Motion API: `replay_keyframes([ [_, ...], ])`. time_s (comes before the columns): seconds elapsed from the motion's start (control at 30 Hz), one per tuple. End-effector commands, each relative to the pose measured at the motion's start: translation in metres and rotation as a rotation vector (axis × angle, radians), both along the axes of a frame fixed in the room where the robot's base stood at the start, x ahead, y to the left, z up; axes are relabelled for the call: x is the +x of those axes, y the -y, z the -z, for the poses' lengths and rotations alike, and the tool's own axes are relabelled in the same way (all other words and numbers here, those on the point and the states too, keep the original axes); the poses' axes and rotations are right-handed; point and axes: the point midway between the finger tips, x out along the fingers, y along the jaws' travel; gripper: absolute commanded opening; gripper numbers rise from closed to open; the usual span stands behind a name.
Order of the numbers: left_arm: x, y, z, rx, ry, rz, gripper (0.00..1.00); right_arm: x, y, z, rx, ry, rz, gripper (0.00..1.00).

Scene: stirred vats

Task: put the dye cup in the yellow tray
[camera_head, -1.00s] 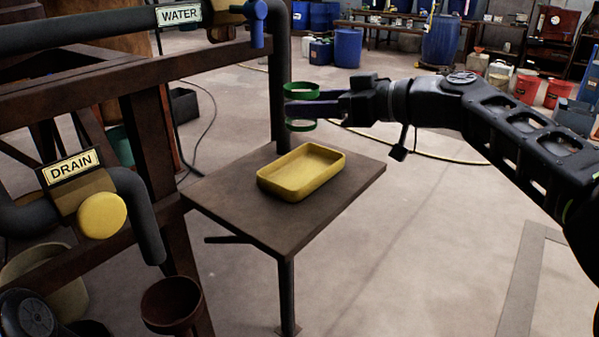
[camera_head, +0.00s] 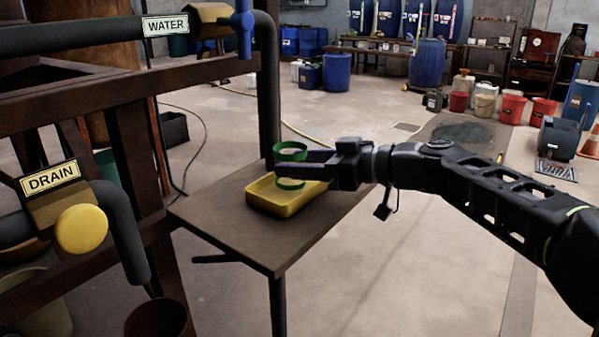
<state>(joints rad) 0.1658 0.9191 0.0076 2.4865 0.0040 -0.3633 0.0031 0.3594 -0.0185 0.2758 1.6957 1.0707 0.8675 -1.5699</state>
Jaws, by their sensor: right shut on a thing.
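The dye cup (camera_head: 290,156) shows as a green upper band and a green lower band, with my gripper's fingers across its middle. My right gripper (camera_head: 290,168) reaches in from the right and is shut on the cup, which looks upright. The yellow tray (camera_head: 272,206) lies on a small brown table. The cup's lower end overlaps the tray's opening in the picture. I cannot tell whether it touches the tray floor. My right gripper and wrist hide the tray's far right part. My left gripper is not in view.
The brown table (camera_head: 235,226) is bare around the tray. A dark vertical pipe (camera_head: 268,95) stands just behind the table. A blue-handled WATER valve (camera_head: 243,28) is at upper left, and a yellow DRAIN knob (camera_head: 82,229) is at lower left. Open floor lies to the right.

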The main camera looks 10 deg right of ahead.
Motion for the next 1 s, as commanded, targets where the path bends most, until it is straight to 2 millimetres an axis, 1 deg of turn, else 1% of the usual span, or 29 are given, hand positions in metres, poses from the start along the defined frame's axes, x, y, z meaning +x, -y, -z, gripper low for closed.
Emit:
replay_keyframes([
  [0.03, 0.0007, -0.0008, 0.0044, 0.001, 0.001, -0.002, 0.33, 0.0000, 0.0000, 0.0083, 0.001, -0.001, 0.000, 0.13],
  [0.1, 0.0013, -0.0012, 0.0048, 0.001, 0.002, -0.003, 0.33, -0.0002, -0.0002, 0.0120, 0.001, 0.000, 0.000, 0.13],
  [0.37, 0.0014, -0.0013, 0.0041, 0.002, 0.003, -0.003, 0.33, 0.0000, -0.0002, 0.0116, 0.000, 0.001, 0.000, 0.13],
  [0.57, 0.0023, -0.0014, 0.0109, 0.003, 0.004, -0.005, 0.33, 0.0000, -0.0001, 0.0157, 0.001, 0.002, 0.000, 0.13],
  [0.6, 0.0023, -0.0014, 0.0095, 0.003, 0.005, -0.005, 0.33, 0.0000, 0.0000, 0.0144, 0.000, 0.001, 0.000, 0.56],
  [0.83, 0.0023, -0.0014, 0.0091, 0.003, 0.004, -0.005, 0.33, 0.0000, -0.0001, 0.0143, 0.001, 0.001, 0.000, 0.75],
  [1.0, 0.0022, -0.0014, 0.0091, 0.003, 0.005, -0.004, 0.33, 0.0000, -0.0001, 0.0143, 0.001, 0.001, 0.000, 0.76],
])
